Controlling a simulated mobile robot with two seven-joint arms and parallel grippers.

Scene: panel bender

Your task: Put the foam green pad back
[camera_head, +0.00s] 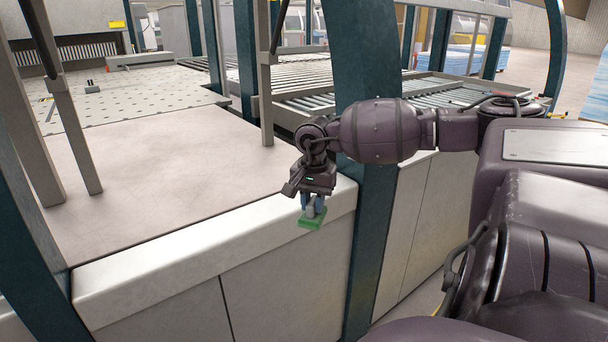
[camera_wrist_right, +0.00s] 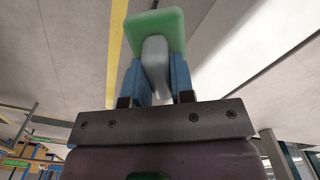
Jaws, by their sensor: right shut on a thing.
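The green foam pad (camera_head: 311,222) is a small flat block with a grey grip on it. My right gripper (camera_head: 312,203) is shut on the grey grip, and the pad hangs below the fingers. In the head view it appears in front of the machine's pale front edge; whether it touches that edge I cannot tell. In the right wrist view the pad (camera_wrist_right: 156,30) shows beyond the two blue fingers of the right gripper (camera_wrist_right: 160,80), with the grey grip between them. My left gripper is not in view.
The machine's flat table (camera_head: 170,180) lies left of my right arm, largely clear. A dark teal post (camera_head: 365,150) stands close behind my right arm. Grey uprights (camera_head: 265,90) rise from the table. Roller conveyors (camera_head: 340,95) lie at the back.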

